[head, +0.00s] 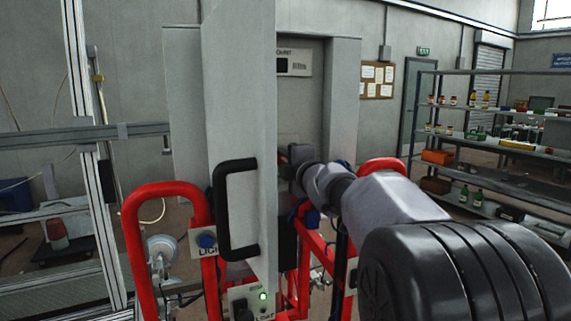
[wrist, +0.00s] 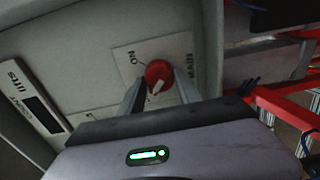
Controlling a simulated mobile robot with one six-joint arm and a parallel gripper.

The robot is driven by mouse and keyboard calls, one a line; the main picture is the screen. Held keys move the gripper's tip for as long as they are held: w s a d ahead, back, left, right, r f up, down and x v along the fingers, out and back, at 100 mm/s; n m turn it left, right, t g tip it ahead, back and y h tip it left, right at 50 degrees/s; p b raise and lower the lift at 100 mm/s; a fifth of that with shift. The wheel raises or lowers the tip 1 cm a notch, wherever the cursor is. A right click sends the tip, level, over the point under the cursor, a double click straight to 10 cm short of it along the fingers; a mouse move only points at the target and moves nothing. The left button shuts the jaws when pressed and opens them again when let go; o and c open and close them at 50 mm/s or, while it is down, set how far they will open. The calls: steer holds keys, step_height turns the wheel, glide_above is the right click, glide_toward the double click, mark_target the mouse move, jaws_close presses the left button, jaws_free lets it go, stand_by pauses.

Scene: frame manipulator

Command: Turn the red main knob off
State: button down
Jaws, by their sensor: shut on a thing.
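The red main knob (wrist: 158,73) shows in the wrist view on a pale plate (wrist: 128,58) lettered ON and MAIN. A pale pointer mark on the knob points to the lower left in that view. My gripper (wrist: 160,82) has one finger on each side of the knob and is shut on it. In the head view my arm reaches into the open grey cabinet (head: 302,105), and the knob is hidden there behind the door and my wrist.
The open cabinet door (head: 239,110) with a black handle (head: 221,210) stands just left of my arm. Red tube frame (head: 135,240) surrounds the cabinet's lower part. Shelves (head: 500,130) with bottles stand at the right, farther back.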

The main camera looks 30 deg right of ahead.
stand_by(0.4)
steer(key=c, duration=0.8)
jaws_free()
steer(key=shift+c, duration=0.2)
steer(key=s+a+p, duration=0.1)
steer(key=s+p, duration=0.1)
steer(key=s, duration=1.5)
steer(key=shift+s+a+r+p, duration=0.15)
steer(key=shift+a+r+p, duration=0.1)
steer(key=shift+r+p, duration=0.15)
